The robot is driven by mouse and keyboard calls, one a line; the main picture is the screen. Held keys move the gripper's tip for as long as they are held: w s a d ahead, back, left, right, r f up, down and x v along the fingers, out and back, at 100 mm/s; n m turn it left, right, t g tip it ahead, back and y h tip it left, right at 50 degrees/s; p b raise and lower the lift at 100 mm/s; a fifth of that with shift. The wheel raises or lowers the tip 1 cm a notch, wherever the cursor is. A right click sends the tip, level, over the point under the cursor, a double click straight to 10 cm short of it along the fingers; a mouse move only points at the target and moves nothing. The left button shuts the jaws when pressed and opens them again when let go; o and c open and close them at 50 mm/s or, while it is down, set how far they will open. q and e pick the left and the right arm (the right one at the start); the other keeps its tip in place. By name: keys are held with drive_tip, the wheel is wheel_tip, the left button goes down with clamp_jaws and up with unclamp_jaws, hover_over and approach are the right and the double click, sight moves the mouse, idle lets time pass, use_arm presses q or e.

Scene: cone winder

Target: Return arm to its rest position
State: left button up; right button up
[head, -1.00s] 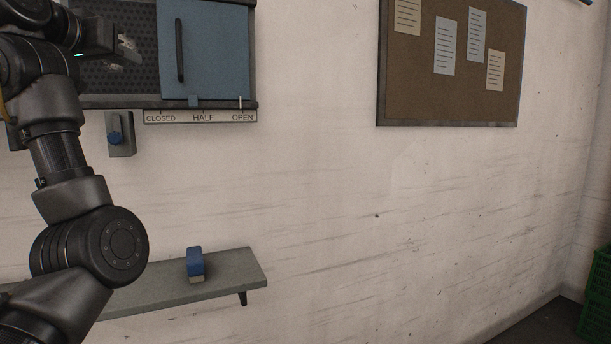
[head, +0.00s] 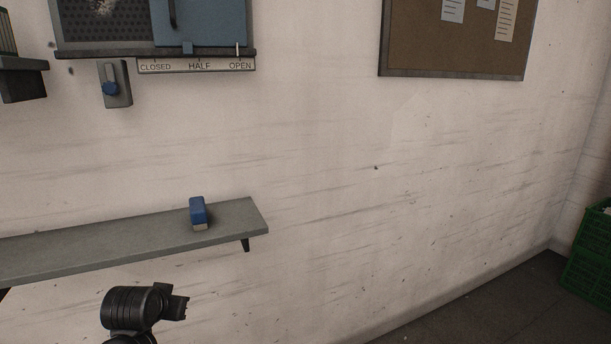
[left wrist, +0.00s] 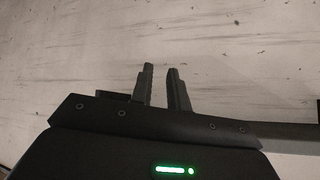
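My left arm is low in the head view, in front of the wall and below the shelf, with a dark wrist part showing. In the left wrist view my left gripper (left wrist: 161,70) has its two fingers apart with nothing between them, facing the bare wall. The blue sliding door (head: 205,25) is at the top left of the head view, with the pale pointer above OPEN on its label strip (head: 197,66). My right gripper is in neither view.
A grey wall shelf (head: 130,240) carries a blue block-like object (head: 198,212) just above my arm. A switch box (head: 116,84) with a blue knob is on the wall. A corkboard (head: 450,45) hangs at the right, and a green crate (head: 590,250) stands on the floor.

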use_arm(q)
drive_tip(key=s+d+f+g, duration=0.3)
drive_tip(key=s+f, duration=1.1)
drive_tip(key=s, duration=0.2)
drive_tip(key=s+d+f+m+g+h, duration=0.1)
drive_tip(key=s+d+f, duration=0.15)
drive_tip(key=s, duration=0.75)
drive_tip(key=s+d+f+g, duration=0.1)
drive_tip(key=s+f+g, duration=0.15)
drive_tip(key=s, duration=0.75)
wheel_tip(320, 180, down, 28)
drive_tip(key=s, duration=0.2)
drive_tip(key=s+a+f+g, duration=0.1)
drive_tip(key=s+a+f, duration=0.1)
drive_tip(key=s+f, duration=1.2)
drive_tip(key=shift+s+a+f+m+g, duration=0.3)
drive_tip(key=shift+s+m+g, duration=0.1)
drive_tip(key=shift+s, duration=0.5)
